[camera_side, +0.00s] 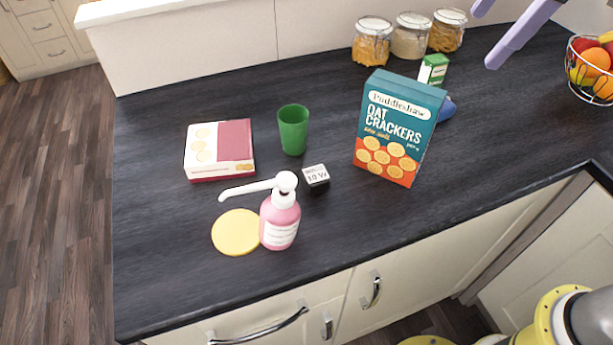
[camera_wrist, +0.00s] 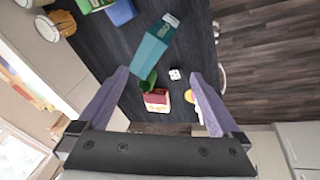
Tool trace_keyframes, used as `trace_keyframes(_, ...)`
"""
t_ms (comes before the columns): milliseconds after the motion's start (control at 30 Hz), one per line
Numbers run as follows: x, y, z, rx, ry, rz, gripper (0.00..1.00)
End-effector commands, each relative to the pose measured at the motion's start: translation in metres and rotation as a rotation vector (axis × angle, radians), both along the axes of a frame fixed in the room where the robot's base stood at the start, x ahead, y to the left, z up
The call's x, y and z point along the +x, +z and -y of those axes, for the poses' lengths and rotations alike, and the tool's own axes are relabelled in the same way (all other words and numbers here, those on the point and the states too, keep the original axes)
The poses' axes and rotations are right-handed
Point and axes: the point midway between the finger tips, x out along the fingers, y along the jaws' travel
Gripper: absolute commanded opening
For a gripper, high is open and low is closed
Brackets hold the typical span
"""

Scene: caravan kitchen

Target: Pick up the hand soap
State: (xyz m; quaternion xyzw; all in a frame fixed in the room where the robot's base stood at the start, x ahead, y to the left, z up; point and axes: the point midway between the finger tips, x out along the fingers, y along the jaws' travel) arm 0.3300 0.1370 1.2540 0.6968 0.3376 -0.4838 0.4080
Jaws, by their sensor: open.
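The hand soap is a pink bottle (camera_side: 280,221) with a white pump head and a long spout pointing left. It stands upright on the dark worktop (camera_side: 330,262), in the left half of the side view, beside a yellow disc. In the wrist view it is not clearly seen; that area is partly covered by the finger on the right. My gripper (camera_side: 487,35) is at the top right of the side view, above the worktop and far from the soap. Its two purple fingers also show wide apart in the wrist view (camera_wrist: 160,73), with nothing between them held.
The yellow disc (camera_side: 233,233) touches or nearly touches the bottle. A small black-and-white cube (camera_side: 316,178), green cup (camera_side: 293,130), red-and-white box (camera_side: 219,150) and tall cracker box (camera_side: 396,130) stand nearby. Jars (camera_side: 411,36) and a fruit basket (camera_side: 593,70) stand farther off. The worktop's front is clear.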

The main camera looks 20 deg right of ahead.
Motion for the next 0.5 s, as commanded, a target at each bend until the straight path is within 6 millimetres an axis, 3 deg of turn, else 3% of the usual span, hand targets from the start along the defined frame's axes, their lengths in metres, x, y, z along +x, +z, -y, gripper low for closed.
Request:
trace_keyframes(33, 0.013, -0.003, -0.028, -0.021, 0.078, -0.019, 1.0)
trace_keyframes(100, 0.024, -0.009, -0.065, -0.047, 0.174, -0.038, 1.0)
trace_keyframes(233, 0.034, -0.03, -0.138, -0.091, 0.339, -0.074, 1.0)
trace_keyframes(400, 0.024, -0.072, -0.222, -0.135, 0.486, -0.115, 1.0)
trace_keyframes(500, 0.01, -0.098, -0.252, -0.164, 0.544, -0.148, 1.0)
